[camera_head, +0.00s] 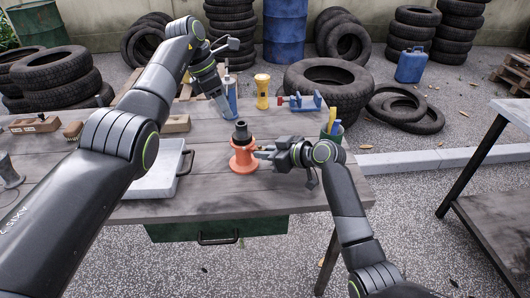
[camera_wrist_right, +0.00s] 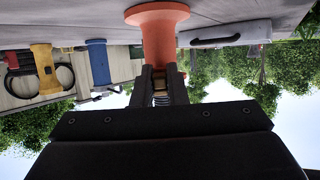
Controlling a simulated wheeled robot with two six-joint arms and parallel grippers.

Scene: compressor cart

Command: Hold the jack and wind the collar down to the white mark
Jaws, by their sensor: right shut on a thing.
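The orange jack (camera_head: 243,158) stands upright near the middle of the wooden table, with a dark collar (camera_head: 241,132) at its top. My right gripper (camera_head: 262,152) reaches it from the right and is shut on its body. In the right wrist view, which is upside down, the jack's flared orange part (camera_wrist_right: 158,22) is above the two fingers (camera_wrist_right: 160,82), with a coiled or threaded part between them. I cannot make out the white mark.
A blue bottle (camera_head: 231,88), a yellow torch-like object (camera_head: 262,91) and a red-blue vise (camera_head: 302,102) stand behind the jack. A grey tray (camera_head: 158,180) lies to its left. The table's front is clear.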

